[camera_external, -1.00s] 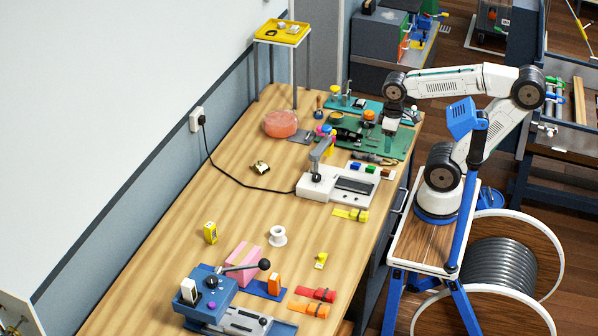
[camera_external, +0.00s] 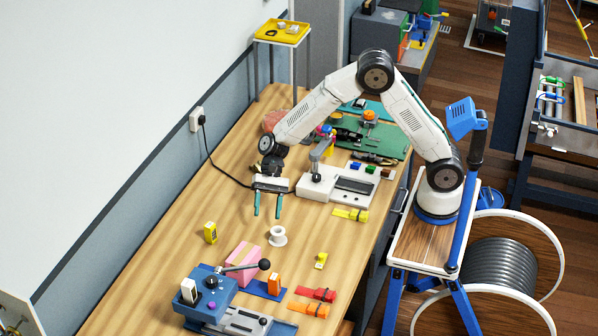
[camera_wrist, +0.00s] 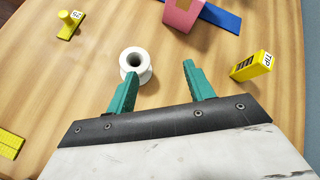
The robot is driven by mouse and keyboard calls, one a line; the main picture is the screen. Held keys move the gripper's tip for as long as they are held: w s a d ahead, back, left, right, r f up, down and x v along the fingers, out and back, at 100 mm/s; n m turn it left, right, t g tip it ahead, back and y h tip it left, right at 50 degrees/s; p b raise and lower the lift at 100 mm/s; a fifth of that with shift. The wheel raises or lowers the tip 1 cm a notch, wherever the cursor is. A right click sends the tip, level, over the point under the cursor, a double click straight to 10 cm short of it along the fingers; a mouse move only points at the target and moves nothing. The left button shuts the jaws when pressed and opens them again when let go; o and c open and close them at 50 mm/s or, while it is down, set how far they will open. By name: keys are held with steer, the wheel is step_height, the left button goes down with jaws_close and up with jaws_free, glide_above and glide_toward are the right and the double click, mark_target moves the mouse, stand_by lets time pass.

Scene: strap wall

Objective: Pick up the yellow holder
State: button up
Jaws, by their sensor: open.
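Several yellow things are on the wooden table; I cannot tell for sure which is the holder. A yellow box with a dark label (camera_external: 210,232) stands near the wall, and in the wrist view it (camera_wrist: 250,67) is right of my fingers. A small yellow piece with an upright post (camera_external: 320,261) lies toward the table's front side, at upper left in the wrist view (camera_wrist: 68,27). A flat yellow piece with a dark band (camera_external: 350,214) lies by the white device. My gripper (camera_external: 267,214) is open and empty above the table, its teal fingers (camera_wrist: 158,76) apart.
A white spool (camera_external: 277,237) stands just beyond my fingers. Beyond it are a pink block (camera_external: 243,262), a blue lever device (camera_external: 208,287), and red (camera_external: 317,295) and orange (camera_external: 309,310) pieces. The white device (camera_external: 342,186) is beside my gripper. A black cable runs near the wall.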

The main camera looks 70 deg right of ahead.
mark_target(207, 230)
steer(key=w+a+f+m, duration=0.1)
steer(key=w, duration=0.1)
steer(key=w+a+f+m+t+y, duration=0.1)
steer(key=w+a, duration=0.1)
steer(key=w+a+f+m+y, duration=0.1)
steer(key=w+m, duration=0.1)
steer(key=shift+w+a+f+t, duration=0.1)
steer(key=shift+w+a+t, duration=0.2)
steer(key=shift+w+t, duration=0.1)
steer(key=w+m, duration=0.1)
steer(key=w+a+m+t, duration=0.1)
steer(key=w, duration=0.1)
steer(key=shift+w+a+r+y, duration=0.1)
steer(key=shift+w+r+y, duration=0.1)
steer(key=shift+y, duration=0.1)
steer(key=w+r+m, duration=0.1)
steer(key=w+r+t, duration=0.1)
steer(key=w+r+m+t, duration=0.1)
steer(key=shift+w+a+m+y, duration=0.1)
steer(key=shift+a+m+y, duration=0.2)
steer(key=shift+a, duration=0.05)
steer(key=shift+w+f+m, duration=0.1)
steer(key=shift+w+m, duration=0.1)
steer(key=shift+m, duration=0.2)
steer(key=x, duration=0.7)
steer(key=shift+w+a+f, duration=0.2)
steer(key=shift+w+f, duration=0.1)
steer(key=shift+c, duration=0.3)
steer(key=c, duration=1.1)
